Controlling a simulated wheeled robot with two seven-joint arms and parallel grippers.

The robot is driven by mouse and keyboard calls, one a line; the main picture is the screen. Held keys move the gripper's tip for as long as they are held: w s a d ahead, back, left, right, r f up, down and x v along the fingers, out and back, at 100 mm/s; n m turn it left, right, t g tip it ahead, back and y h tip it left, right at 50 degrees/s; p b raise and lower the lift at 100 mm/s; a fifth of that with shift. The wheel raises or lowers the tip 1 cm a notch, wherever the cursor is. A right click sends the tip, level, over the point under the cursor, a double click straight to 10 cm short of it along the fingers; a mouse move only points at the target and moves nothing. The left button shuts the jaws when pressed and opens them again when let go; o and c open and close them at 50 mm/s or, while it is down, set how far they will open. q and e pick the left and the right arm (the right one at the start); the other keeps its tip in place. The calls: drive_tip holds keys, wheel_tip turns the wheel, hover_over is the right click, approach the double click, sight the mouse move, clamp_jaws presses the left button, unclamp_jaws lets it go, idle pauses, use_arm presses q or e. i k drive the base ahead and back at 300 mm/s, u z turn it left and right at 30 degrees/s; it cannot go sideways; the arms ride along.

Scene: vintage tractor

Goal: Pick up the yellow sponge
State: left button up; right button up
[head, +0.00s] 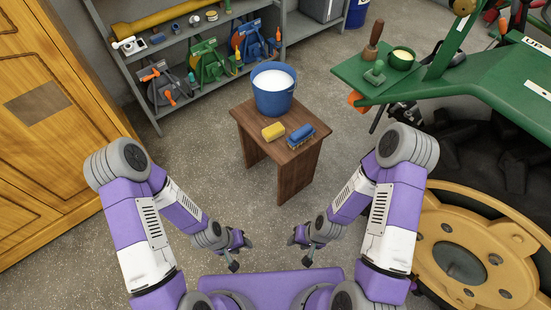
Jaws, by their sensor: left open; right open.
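The yellow sponge (273,131) lies on top of a small brown wooden stool (255,142), near its front left. A blue brush (300,136) lies just right of it, and a blue bucket (273,100) with white contents stands behind both. My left gripper (242,255) is open and empty, low in front of the stool and nearer to me. My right gripper (298,252) is open and empty, to the right of the left one. Both are apart from the sponge and the stool.
A grey shelf (215,85) with hanging tools stands behind on the left. A wooden cabinet (50,120) is at the far left. A green tractor (475,75) with a yellow wheel (450,225) fills the right. The floor before the stool is clear.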

sight(277, 130)
drive_tip(key=u, duration=3.3)
drive_tip(key=i, duration=0.1)
drive_tip(key=z, duration=2.3)
drive_tip(key=i, duration=1.15)
drive_tip(key=z, duration=0.8)
drive_tip(key=i, duration=0.5)
drive_tip(key=z, duration=0.4)
